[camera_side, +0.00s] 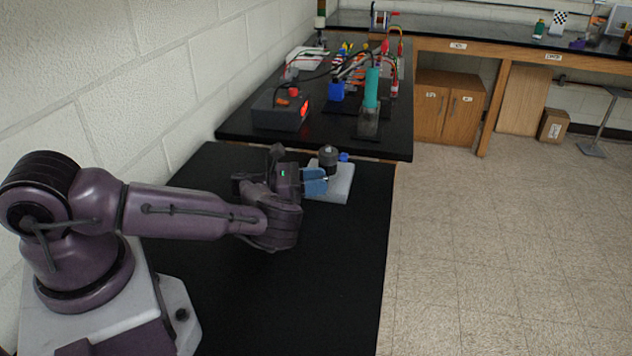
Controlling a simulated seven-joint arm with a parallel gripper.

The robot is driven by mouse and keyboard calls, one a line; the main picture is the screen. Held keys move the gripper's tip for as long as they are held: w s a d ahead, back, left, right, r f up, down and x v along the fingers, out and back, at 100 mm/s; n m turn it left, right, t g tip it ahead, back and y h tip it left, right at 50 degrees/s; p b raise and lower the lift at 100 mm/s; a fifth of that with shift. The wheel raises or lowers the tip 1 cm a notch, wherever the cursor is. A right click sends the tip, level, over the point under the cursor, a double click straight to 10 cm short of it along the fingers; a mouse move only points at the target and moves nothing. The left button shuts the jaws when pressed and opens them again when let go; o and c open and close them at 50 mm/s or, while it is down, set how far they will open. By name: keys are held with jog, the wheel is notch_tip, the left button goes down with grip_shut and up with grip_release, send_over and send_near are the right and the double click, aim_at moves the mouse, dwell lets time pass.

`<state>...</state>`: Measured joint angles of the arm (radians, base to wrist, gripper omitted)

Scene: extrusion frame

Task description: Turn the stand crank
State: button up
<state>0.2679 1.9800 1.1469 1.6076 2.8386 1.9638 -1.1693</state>
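The stand has a light grey block base (340,187) on the black table. A dark upright cylinder (328,160) stands on it, with a small blue part (343,157) beside it. I cannot make out which part is the crank. My gripper (318,182) is at the left side of the stand, low and close to the dark cylinder. Its blue finger overlaps the base in this view. I cannot tell whether it touches anything or how far apart the fingers are. The far finger and the stand's left part are hidden.
The black table (310,290) is bare in front of the stand. Behind it, a second black table holds a dark box (281,108) with red lights, a teal cylinder (371,87), a blue container (336,91) and cables. A white brick wall (160,60) runs along the left.

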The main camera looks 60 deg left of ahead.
jog(key=shift+o, duration=0.8)
